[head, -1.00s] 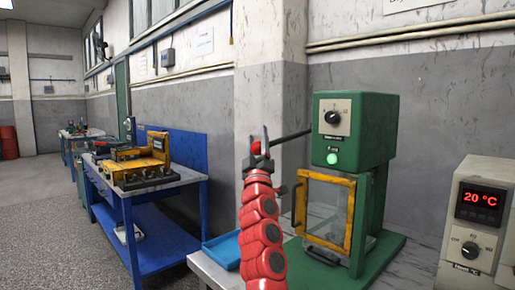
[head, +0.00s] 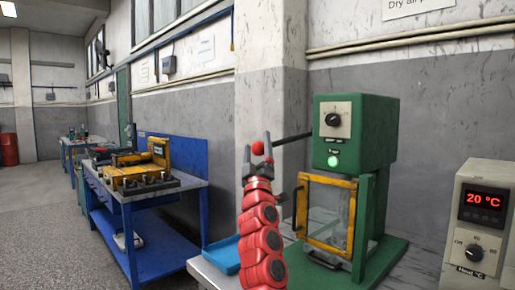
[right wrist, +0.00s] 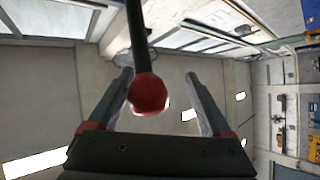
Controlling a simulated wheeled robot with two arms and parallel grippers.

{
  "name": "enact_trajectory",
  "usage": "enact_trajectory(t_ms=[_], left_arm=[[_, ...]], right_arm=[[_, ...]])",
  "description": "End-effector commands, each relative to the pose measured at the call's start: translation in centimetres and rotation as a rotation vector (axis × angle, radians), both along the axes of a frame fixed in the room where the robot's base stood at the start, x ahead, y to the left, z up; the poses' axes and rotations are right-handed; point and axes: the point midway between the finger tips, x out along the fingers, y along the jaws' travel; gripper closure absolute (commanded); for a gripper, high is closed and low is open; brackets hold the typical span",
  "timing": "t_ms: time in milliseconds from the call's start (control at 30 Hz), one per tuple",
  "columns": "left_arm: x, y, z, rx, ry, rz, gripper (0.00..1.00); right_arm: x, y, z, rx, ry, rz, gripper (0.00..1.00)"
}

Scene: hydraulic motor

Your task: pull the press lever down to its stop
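The green press (head: 355,130) stands on the bench at the right. Its dark lever (head: 292,138) sticks out to the left, sloping slightly down, and ends in a red ball knob (head: 258,148). My right gripper (head: 257,146) is raised at the knob, its fingers apart on either side of it. In the right wrist view the red knob (right wrist: 148,93) sits between the open fingers of my right gripper (right wrist: 157,78), with a clear gap to the right finger and a smaller one to the left. My left gripper is not in view.
A yellow-framed clear guard (head: 328,210) with a handle is below the press head. A heater box (head: 482,220) reading 20 °C stands at the right. A blue tray (head: 222,254) lies on the bench. A blue workbench (head: 150,200) is at the left.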

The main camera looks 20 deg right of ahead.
Motion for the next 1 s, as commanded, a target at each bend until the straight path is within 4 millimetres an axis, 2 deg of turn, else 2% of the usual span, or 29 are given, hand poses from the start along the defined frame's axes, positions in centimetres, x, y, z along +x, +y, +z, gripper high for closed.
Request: enact_trajectory(t_ms=[300,467,633,1000], left_arm=[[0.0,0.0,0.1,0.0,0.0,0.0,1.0],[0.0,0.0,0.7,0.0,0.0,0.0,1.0],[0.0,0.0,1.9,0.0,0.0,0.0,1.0],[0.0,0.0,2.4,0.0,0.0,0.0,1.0]], right_arm=[[-0.1,-0.1,0.0,-0.001,0.0,-0.002,0.18],[-0.7,0.1,-0.3,0.001,-0.004,-0.004,0.18],[-2.1,0.9,-1.5,-0.005,-0.003,-0.001,0.18],[-6.8,2.8,-6.5,-0.004,-0.001,0.0,0.18]])
